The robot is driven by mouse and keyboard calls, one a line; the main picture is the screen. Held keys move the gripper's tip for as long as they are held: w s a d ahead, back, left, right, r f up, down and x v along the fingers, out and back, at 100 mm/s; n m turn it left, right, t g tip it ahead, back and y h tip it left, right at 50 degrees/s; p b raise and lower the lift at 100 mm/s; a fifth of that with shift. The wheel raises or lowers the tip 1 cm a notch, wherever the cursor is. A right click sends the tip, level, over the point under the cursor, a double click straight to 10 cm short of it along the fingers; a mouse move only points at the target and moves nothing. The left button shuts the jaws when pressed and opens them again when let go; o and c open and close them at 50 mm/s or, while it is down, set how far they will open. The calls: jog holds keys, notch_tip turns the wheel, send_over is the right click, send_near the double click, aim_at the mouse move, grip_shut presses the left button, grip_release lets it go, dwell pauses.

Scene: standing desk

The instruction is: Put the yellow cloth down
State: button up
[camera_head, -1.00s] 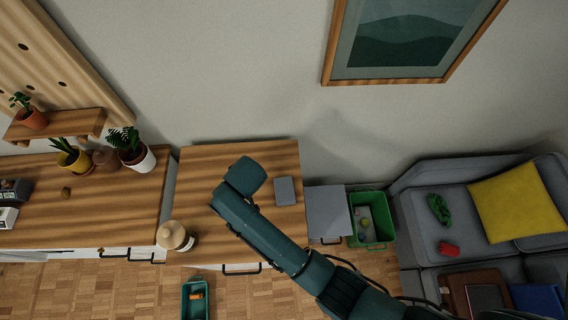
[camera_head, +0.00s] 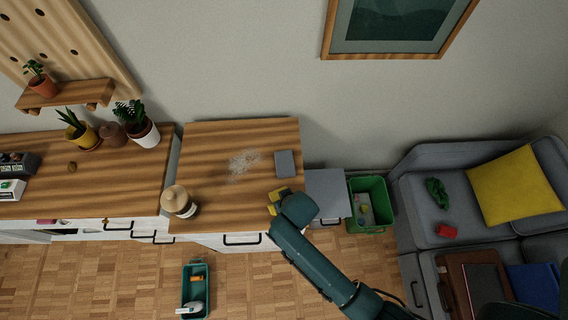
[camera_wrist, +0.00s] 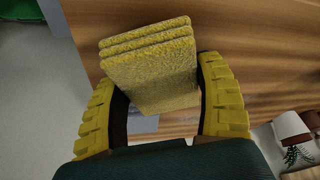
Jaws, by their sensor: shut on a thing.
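The yellow cloth (camera_wrist: 150,65) is a folded, layered, fuzzy pad in the wrist view. My gripper (camera_wrist: 158,74) is shut on it, with one ridged yellow finger on each side. In the head view, my gripper (camera_head: 280,200) is at the front right part of the wooden desk (camera_head: 215,140). There the cloth is hard to tell from the yellow fingers, and my wrist hides part of that area. The cloth's height above the desk is unclear.
A whitish speckled patch (camera_head: 243,162) lies mid-desk. A grey flat object (camera_head: 285,163) is at the right, and a jar (camera_head: 178,202) stands at the front left corner. A grey cabinet (camera_head: 327,190) and green bin (camera_head: 381,186) stand right of the desk. The back left desk top is clear.

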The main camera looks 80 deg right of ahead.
jog(key=shift+f, duration=1)
jog(key=shift+f, duration=0.1)
jog(key=o, duration=1.1)
jog(key=shift+f, duration=0.1)
jog(key=shift+c, duration=0.2)
jog(key=shift+r, duration=0.35)
jog(key=p+v, duration=0.1)
jog(key=v, duration=1.1)
jog(key=shift+f, duration=0.1)
